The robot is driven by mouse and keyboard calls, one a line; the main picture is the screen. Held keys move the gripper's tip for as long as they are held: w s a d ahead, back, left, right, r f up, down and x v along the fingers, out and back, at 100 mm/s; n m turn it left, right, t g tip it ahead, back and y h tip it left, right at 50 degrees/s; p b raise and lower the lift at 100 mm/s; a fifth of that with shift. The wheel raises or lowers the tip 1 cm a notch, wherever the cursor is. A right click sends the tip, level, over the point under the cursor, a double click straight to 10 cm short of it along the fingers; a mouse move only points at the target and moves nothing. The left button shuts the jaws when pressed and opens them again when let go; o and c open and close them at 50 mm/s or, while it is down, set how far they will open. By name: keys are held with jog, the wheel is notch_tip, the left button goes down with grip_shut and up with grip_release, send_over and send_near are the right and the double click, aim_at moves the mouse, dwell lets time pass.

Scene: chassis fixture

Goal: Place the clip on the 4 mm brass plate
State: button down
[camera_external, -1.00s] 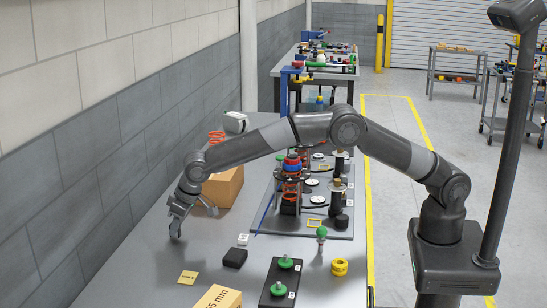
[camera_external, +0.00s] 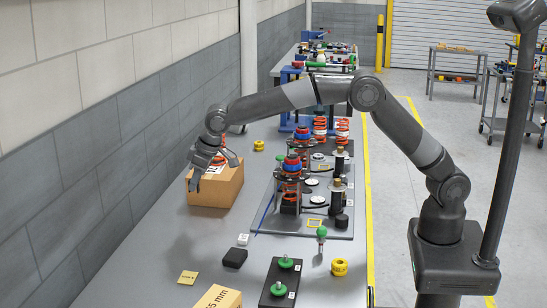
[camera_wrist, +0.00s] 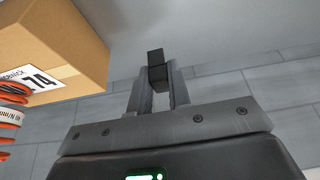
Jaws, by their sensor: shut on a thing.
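My gripper (camera_external: 213,173) is raised in front of the cardboard box in the external view. In the wrist view my gripper (camera_wrist: 157,88) is shut on a small black piece (camera_wrist: 156,72), which sticks out past the fingertips. It may be the clip; the external view does not show it clearly. A small yellow plate (camera_external: 188,277) with dark print lies flat on the table at the front left, well below my gripper in the picture. It may be the brass plate, but I cannot read its print.
The cardboard box (camera_external: 222,194) stands close to my gripper; it also fills the upper left of the wrist view (camera_wrist: 50,35). A black block (camera_external: 235,258), a yellow roll (camera_external: 340,267) and a black board with green knobs (camera_external: 270,292) lie at the front. Fixtures with orange springs stand right.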

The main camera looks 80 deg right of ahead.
jog(key=s+a+n+y, duration=0.1)
jog(key=s+a+n, duration=0.15)
jog(key=a, duration=0.55)
jog(key=s+a+n+y, duration=0.1)
jog(key=s+a+n, duration=0.1)
jog(key=s+a, duration=0.35)
send_over(184, 278)
jog(key=s+d, duration=0.1)
jog(key=s, duration=0.1)
jog(key=f, duration=0.6)
jog(key=shift+w+d, duration=0.15)
jog(key=shift+w, duration=0.1)
jog(key=shift+a+f+h, duration=0.3)
jog(key=shift+f, duration=1.95)
jog(key=c, duration=1.4)
grip_release()
jog(key=shift+f, duration=0.15)
jog(key=shift+o, duration=0.3)
jog(key=v, duration=1.2)
jog(key=shift+r, duration=0.25)
